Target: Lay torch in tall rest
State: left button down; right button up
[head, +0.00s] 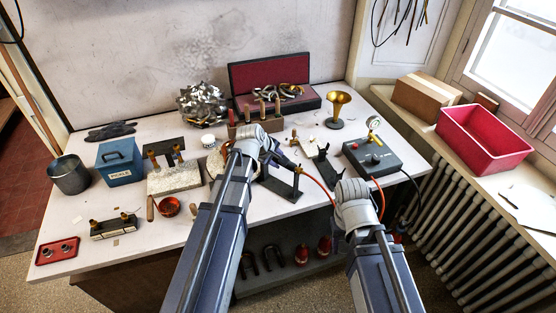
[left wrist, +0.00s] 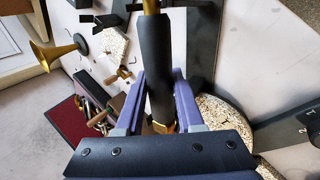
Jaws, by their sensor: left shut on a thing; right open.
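The torch (left wrist: 154,60) has a dark sleeve with brass at both ends. My left gripper (left wrist: 160,105) is shut around its sleeve in the left wrist view. In the head view the left arm hides most of the torch, and an orange hose (head: 318,188) runs from there toward the control box. A black stand (head: 280,186) with uprights, which looks like the tall rest, is on the bench just right of my left wrist. A second black stand (head: 321,165) is behind it. I cannot tell whether the torch touches either. My right gripper (head: 352,193) is open and empty at the bench's front right, largely hidden by its arm.
The grey control box (head: 373,158) with a gauge is at the right. A brass horn bell (head: 338,104) stands behind it. A red-lined case (head: 270,75), wooden-handled tools and metal scraps are at the back. A blue box (head: 119,163) and grey can (head: 69,174) are left.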

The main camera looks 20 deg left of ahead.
dwell(0.6)
pick_arm(q)
jog(key=shift+c, duration=2.2)
grip_release()
jog(key=shift+o, duration=0.3)
jog(key=o, duration=0.4)
notch_tip(320, 180, up, 8)
jog(key=p, duration=0.8)
